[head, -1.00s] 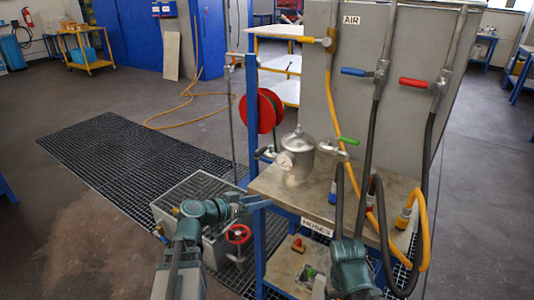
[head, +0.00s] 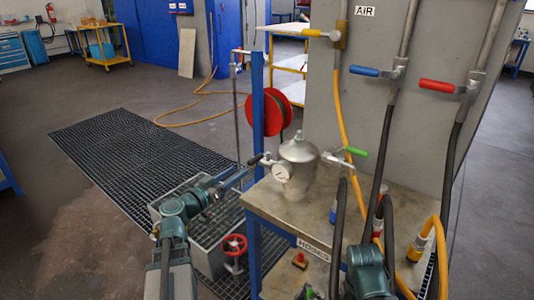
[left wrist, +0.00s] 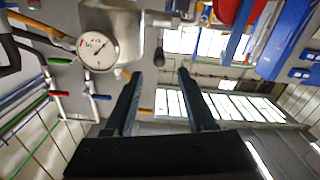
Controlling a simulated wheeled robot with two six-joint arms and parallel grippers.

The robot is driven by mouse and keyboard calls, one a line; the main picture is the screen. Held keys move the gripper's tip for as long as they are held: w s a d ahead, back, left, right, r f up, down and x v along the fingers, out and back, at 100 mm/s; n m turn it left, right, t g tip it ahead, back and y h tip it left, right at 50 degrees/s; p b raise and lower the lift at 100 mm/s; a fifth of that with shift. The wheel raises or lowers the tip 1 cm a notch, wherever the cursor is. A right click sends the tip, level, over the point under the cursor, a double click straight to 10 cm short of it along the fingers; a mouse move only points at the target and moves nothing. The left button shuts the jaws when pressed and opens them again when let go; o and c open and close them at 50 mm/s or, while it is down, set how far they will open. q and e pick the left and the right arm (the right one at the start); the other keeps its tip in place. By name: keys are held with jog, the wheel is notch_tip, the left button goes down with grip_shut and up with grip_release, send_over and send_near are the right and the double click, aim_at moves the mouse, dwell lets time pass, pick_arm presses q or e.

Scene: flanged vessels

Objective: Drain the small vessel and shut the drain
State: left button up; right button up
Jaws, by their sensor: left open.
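The small vessel (head: 305,178) is a silvery domed pot standing on the bench top, with a round white dial gauge (head: 281,172) on its front. A valve with a black handle (head: 256,160) sticks out at its left, and one with a green handle (head: 356,151) at its right. My left gripper (head: 242,176) is left of the vessel, below the black handle and apart from the vessel. In the left wrist view its two fingers (left wrist: 160,74) are apart with nothing between them. The vessel (left wrist: 112,22) and gauge (left wrist: 97,50) show beyond them, upper left. My right gripper is not visible.
A grey panel (head: 425,125) behind carries yellow, blue and red valve handles with hoses hanging down to the bench (head: 270,203). A red hose reel (head: 272,112) stands behind a blue post. A red handwheel (head: 233,245) is below my left gripper. Floor grating (head: 110,160) lies left.

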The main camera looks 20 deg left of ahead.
aim_at(263, 155)
pick_arm(q)
jog(key=x, duration=1.3)
jog(key=shift+w+d, duration=0.1)
jog(key=shift+w, duration=0.25)
grip_shut()
dwell(0.9)
